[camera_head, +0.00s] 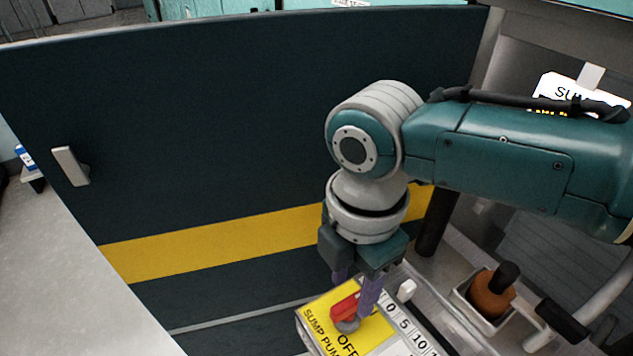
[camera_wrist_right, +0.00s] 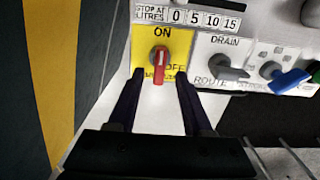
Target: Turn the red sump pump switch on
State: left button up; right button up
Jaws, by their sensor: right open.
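The red sump pump switch (camera_head: 343,307) sits on a yellow plate (camera_head: 372,332) marked OFF and SUMP PUMP. In the right wrist view, the red handle (camera_wrist_right: 160,68) hangs down from a grey hub, pointing away from the ON mark at the top; OFF is at its lower right. My right gripper (camera_wrist_right: 159,73) is open, its fingertips on either side of the handle with gaps visible. In the head view, the right gripper (camera_head: 356,290) is over the plate, one finger partly covering the switch. My left gripper is out of view.
A number strip (camera_wrist_right: 207,18) runs above the plate. Beside it are a grey DRAIN lever (camera_wrist_right: 228,70) and a blue-handled valve (camera_wrist_right: 290,80). An orange-brown knob (camera_head: 491,292) stands at right. A dark panel with a yellow stripe (camera_head: 220,250) rises behind.

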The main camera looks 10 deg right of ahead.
aim_at(350, 300)
notch_tip(350, 300, up, 7)
jog(key=p, duration=0.1)
jog(key=shift+r+p, duration=0.15)
jog(key=shift+p, duration=0.25)
